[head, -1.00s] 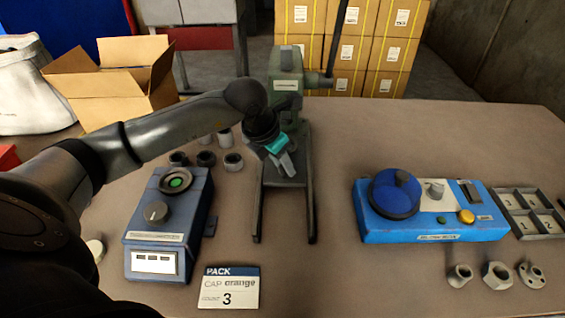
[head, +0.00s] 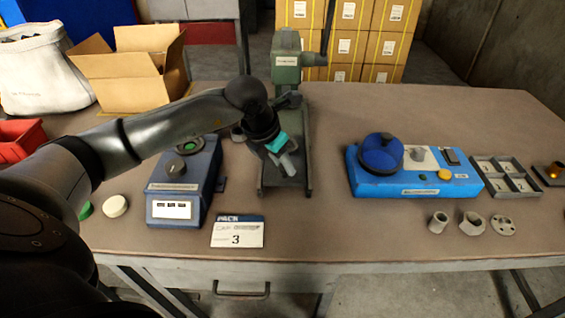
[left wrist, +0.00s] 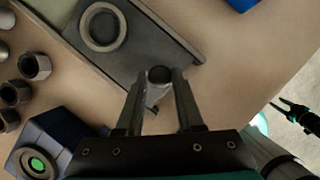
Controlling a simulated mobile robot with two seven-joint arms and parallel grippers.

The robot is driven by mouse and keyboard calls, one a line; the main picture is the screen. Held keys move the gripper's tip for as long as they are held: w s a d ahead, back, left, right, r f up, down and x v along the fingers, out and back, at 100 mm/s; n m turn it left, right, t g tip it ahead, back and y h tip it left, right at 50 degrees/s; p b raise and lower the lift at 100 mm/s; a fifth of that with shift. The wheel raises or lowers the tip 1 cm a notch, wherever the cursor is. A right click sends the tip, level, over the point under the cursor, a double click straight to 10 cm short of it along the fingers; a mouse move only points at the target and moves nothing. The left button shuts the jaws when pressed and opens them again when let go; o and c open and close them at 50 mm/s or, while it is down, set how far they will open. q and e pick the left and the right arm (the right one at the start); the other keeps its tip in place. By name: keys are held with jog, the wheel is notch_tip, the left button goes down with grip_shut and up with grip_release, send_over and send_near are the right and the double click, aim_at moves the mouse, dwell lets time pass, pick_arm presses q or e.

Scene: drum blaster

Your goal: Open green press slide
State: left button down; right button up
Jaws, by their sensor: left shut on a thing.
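The green press (head: 287,62) stands at the back middle of the table, its dark base frame (head: 306,150) reaching toward the front edge. My left gripper (head: 288,165) is over the front part of that base. In the left wrist view, its two fingers (left wrist: 160,80) are shut on a dark round knob (left wrist: 159,74) at the end of the press slide. A dark plate with a round ring (left wrist: 101,27) lies just beyond the fingers. The arm and gripper hide part of the slide in the head view. My right gripper (left wrist: 287,106) shows small in the wrist view, with its fingers apart.
A blue device with a green button (head: 185,185) stands left of the press, with a pack card (head: 238,232) in front. Another blue device (head: 415,172) and a divided tray (head: 505,177) are at right. Table is clear between press and right device.

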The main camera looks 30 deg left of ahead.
pick_arm(q)
jog(key=c, duration=1)
grip_release()
jog(key=o, duration=0.5)
jog(key=shift+c, duration=0.2)
pick_arm(e)
jog(key=shift+w+a+r, duration=0.15)
jog(key=shift+w+a, duration=0.05)
jog(key=shift+w, duration=0.75)
pick_arm(q)
jog(key=shift+a+r, duration=0.1)
jog(key=shift+r, duration=0.1)
jog(key=p+v, duration=0.1)
jog(key=v, duration=0.4)
jog(key=shift+p, duration=0.3)
jog(key=p+v, duration=0.1)
jog(key=v, duration=0.8)
jog(key=shift+s+r+p, duration=0.3)
jog(key=shift+r+p, duration=0.05)
jog(key=shift+p, duration=0.05)
pick_arm(e)
jog(key=s, duration=0.3)
jog(key=s+d+r, duration=0.1)
jog(key=s, duration=0.1)
jog(key=shift+s+r, duration=0.1)
jog(key=shift+s, duration=0.1)
